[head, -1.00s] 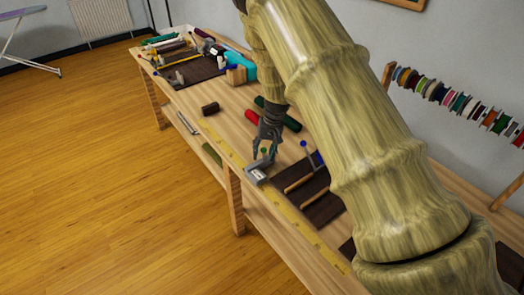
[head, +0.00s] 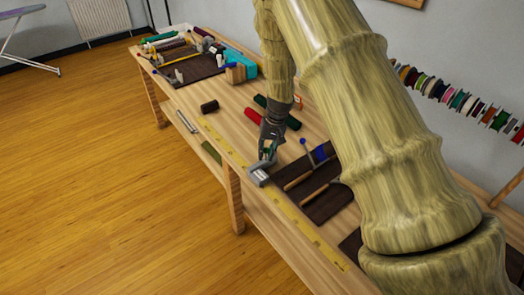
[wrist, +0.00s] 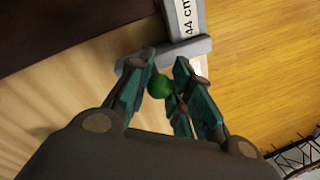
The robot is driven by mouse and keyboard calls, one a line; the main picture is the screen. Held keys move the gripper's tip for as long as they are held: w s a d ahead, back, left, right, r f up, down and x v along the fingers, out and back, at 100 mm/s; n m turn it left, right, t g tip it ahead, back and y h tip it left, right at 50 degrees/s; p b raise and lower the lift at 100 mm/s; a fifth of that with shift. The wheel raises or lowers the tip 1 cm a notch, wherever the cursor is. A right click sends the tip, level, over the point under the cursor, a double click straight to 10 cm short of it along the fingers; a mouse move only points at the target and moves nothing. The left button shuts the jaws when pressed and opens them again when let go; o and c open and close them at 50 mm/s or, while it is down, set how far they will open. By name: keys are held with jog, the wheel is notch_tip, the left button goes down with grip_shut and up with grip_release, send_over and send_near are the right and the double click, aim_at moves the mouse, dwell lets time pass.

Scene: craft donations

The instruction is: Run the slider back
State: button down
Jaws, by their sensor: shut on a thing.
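The slider (head: 259,177) is a small grey block on the yellow ruler strip (head: 300,222) along the workbench's front edge. In the wrist view the slider's grey body (wrist: 150,54) carries a white label reading "44 cm". Its round green knob (wrist: 160,86) sits between my fingers. My gripper (head: 267,156) reaches down over the slider and is shut on the green knob, with teal finger pads (wrist: 162,100) on either side. In the head view the fingers mostly hide the knob.
Dark brown boards with wooden-handled tools (head: 318,192) lie just right of the slider. Red (head: 253,116) and dark green rolls lie behind my gripper. A dark cylinder (head: 209,106) stands farther along the bench near the ruler. Thread spools (head: 460,100) hang at the right.

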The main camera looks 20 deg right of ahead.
jog(key=shift+d, duration=0.1)
jog(key=c, duration=1.3)
grip_release()
jog(key=shift+s, duration=0.1)
jog(key=shift+o, duration=0.2)
notch_tip(320, 180, up, 12)
jog(key=d, duration=0.2)
jog(key=shift+s, duration=0.25)
jog(key=shift+d+f, duration=0.1)
